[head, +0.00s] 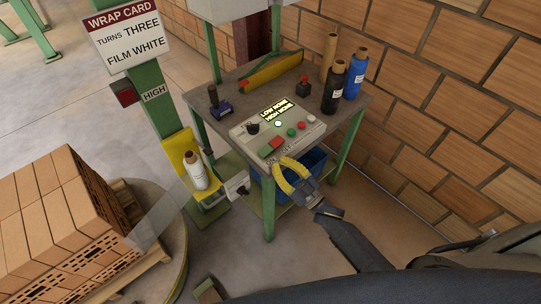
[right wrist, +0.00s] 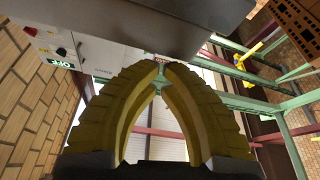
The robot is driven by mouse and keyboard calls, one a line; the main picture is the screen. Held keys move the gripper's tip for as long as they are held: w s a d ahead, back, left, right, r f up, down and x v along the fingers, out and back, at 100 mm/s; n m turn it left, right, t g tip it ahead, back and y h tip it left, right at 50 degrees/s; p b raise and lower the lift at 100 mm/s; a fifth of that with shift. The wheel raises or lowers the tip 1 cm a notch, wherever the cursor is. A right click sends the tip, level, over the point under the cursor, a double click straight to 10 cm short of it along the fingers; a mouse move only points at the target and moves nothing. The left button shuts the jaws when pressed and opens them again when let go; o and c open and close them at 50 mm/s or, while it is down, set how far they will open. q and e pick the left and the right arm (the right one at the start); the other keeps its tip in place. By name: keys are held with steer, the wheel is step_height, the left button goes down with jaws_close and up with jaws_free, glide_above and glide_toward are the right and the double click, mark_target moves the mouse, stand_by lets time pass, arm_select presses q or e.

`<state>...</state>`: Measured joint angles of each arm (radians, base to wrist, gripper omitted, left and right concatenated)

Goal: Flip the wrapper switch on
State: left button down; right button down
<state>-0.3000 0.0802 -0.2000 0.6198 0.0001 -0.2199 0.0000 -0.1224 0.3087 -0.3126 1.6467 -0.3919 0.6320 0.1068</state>
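A grey control panel (head: 262,142) lies on the green-legged table, with a lit display, a black knob, a red-and-green block and several round buttons. A small pale box with a dark lever or knob (head: 243,189) is at the table's front edge; I cannot tell its setting. In the right wrist view, a green OFF label (right wrist: 60,63) shows on a pale surface at left. My right gripper (head: 281,163) has yellow fingers at the panel's front edge. In the right wrist view, its fingertips (right wrist: 161,66) meet or nearly meet, with no held object visible. My left gripper is not visible.
A brick stack (head: 62,215) on a pallet is at left. A brick wall is behind.

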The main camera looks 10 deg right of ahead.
steer(key=shift+v, duration=1.1)
steer(key=shift+a, duration=0.1)
